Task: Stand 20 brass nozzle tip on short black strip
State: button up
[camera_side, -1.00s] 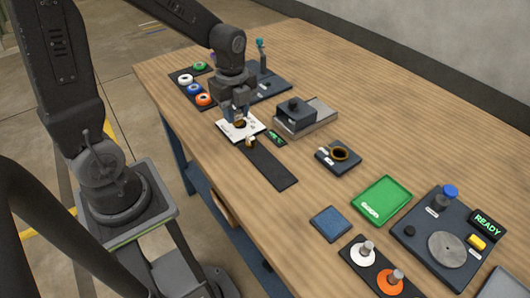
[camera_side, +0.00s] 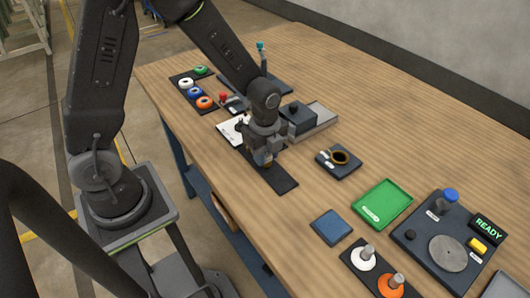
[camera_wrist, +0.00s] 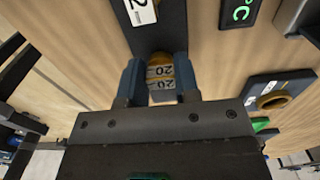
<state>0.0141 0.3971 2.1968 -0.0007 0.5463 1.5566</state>
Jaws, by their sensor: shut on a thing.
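My gripper (camera_wrist: 158,84) is shut on a brass nozzle tip (camera_wrist: 160,58) with white bands that read "20". The tip sits between the two blue fingers. In the side view my gripper (camera_side: 263,162) is low over the short black strip (camera_side: 281,181), near its middle. The dark strip (camera_wrist: 174,28) also runs up from the tip in the wrist view, with a white label reading "2" partly in frame. I cannot tell whether the tip touches the strip. The strip's far end is hidden behind my gripper.
A white card (camera_side: 229,133) lies beyond the strip. A dark block on a grey base (camera_side: 318,116) stands close to my gripper's right. A dark holder with a brass ring (camera_side: 339,160) and a green tray (camera_side: 383,204) are further right. Bare wood lies between them.

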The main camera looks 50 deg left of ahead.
jog(key=o, duration=0.5)
jog(key=shift+f, duration=0.2)
jog(key=o, duration=0.5)
jog(key=shift+c, duration=0.2)
jog(key=shift+r, duration=0.1)
notch_tip(320, 180, up, 12)
jog(key=s+r+n+t, duration=0.5)
jog(key=s+r+n, duration=0.5)
jog(key=n, duration=0.8)
jog(key=shift+s+a+t, duration=0.2)
jog(key=shift+s+t, duration=0.1)
jog(key=shift+s, duration=1.55)
